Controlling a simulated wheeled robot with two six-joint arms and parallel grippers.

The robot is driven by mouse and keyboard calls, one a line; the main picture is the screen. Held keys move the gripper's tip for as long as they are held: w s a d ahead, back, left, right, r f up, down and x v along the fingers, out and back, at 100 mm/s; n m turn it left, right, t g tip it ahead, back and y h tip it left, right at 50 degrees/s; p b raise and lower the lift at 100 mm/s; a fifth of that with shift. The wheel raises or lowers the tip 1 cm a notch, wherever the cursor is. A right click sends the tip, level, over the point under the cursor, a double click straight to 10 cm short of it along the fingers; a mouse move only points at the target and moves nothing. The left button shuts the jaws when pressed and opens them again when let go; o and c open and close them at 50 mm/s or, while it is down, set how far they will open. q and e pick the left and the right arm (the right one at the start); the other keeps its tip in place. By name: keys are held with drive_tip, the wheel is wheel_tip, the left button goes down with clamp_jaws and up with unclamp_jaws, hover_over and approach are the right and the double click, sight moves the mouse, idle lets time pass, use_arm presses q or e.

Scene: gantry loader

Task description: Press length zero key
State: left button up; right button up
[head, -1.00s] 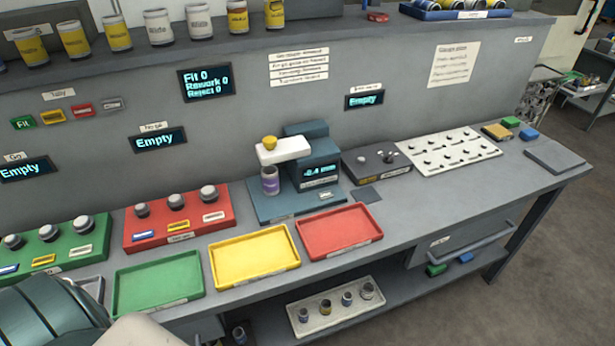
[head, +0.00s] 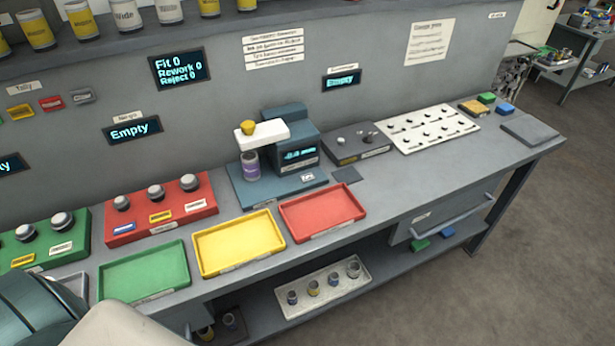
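The teal length gauge (head: 292,137) stands on its teal base (head: 270,190) near the middle of the bench. Its lit display (head: 299,155) reads a value in mm, too blurred to read surely. A white arm with a yellow knob (head: 248,128) sits over a purple-labelled can (head: 251,166) on the base. Neither gripper shows. Only a rounded part of my own arm is at the lower left.
Green (head: 145,273), yellow (head: 238,244) and red (head: 322,213) trays line the bench front. A red button box (head: 160,222) is left of the gauge. A dark switch box (head: 356,146) and white peg board (head: 427,130) stand to its right. A dark plate (head: 530,132) lies far right.

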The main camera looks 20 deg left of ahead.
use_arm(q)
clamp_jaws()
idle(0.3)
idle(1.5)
